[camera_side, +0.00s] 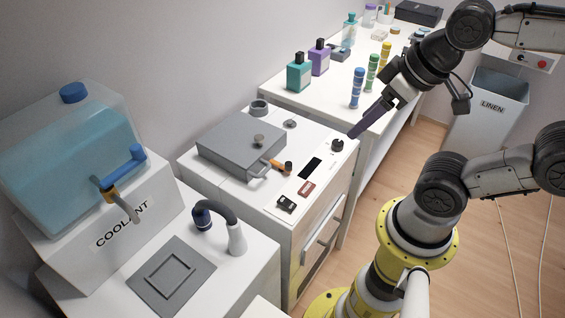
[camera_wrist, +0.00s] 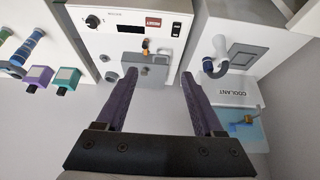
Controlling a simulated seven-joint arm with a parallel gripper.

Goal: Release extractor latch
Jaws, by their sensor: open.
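The extractor (camera_side: 335,182) is a white cabinet with a grey lid (camera_side: 225,142) that lies flat and looks closed. A latch (camera_side: 279,166) with an orange grip and a dark end sits at the lid's front edge. It also shows in the wrist view (camera_wrist: 147,46), near the top middle. My gripper (camera_side: 352,134) has long purple fingers and is in the air above the right side of the extractor, apart from the latch. In the wrist view my gripper (camera_wrist: 160,74) is open and nothing is between its fingers; the grey lid lies beyond them.
The extractor's panel has a black knob (camera_side: 337,145), a dark display (camera_side: 310,168), a red label (camera_side: 306,189) and a black switch (camera_side: 287,203). A coolant tank (camera_side: 75,140) and a curved spout (camera_side: 236,235) stand at left. Bottles (camera_side: 299,73) stand on the bench behind.

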